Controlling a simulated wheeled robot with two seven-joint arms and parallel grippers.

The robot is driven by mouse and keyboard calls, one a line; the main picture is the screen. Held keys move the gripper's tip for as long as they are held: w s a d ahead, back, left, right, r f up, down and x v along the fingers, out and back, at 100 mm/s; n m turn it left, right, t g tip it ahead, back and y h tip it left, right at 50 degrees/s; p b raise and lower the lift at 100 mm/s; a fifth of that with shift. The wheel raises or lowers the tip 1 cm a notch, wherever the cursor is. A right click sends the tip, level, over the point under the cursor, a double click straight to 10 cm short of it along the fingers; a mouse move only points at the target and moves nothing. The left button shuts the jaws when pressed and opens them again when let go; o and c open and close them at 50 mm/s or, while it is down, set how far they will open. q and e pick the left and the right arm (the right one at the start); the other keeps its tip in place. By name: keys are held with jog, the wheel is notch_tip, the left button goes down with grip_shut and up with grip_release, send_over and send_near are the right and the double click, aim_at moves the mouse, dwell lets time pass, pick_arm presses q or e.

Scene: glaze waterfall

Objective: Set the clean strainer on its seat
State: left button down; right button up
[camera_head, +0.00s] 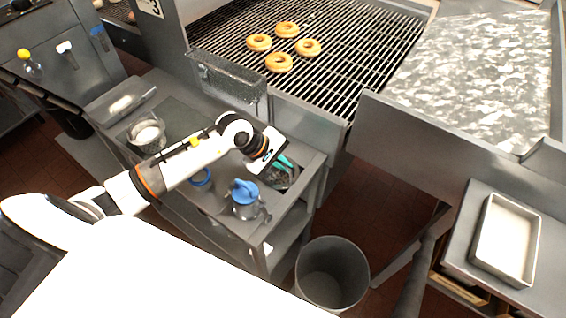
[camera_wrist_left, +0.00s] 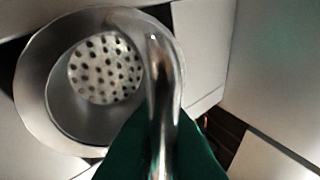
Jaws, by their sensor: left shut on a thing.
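A metal strainer (camera_wrist_left: 105,68) with a perforated bottom fills the left of the left wrist view. Its bent, shiny handle (camera_wrist_left: 161,75) runs down between the green fingers of my left gripper (camera_wrist_left: 160,155), which is shut on it. In the head view my left gripper (camera_head: 281,163) is over a dark square recess (camera_head: 290,181) at the right end of the grey counter. The strainer is not clearly seen there. A metal vessel with a blue top (camera_head: 244,192) and a blue ring (camera_head: 201,178) stand nearby. I cannot tell which part is the seat. My right gripper is not in view.
A metal bowl (camera_head: 147,135) and a long tray (camera_head: 131,103) are on the counter's left. Behind is a grill rack with several doughnuts (camera_head: 280,62). A grey bin (camera_head: 332,273) stands in front, and a shallow tray (camera_head: 478,246) lies on the right table.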

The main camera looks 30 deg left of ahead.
pick_arm(q)
jog(key=c, duration=1.5)
grip_release()
jog(key=s+a+r, duration=0.1)
jog(key=r, duration=0.5)
jog(key=s+a+r+p, duration=0.1)
jog(key=s+a+r, duration=0.1)
jog(key=r, duration=0.5)
jog(key=s+a+r, duration=0.1)
jog(key=a+r, duration=0.1)
jog(key=r, duration=0.5)
jog(key=shift+s+p, duration=0.25)
jog(key=shift+p, duration=0.1)
jog(key=shift+a, duration=0.1)
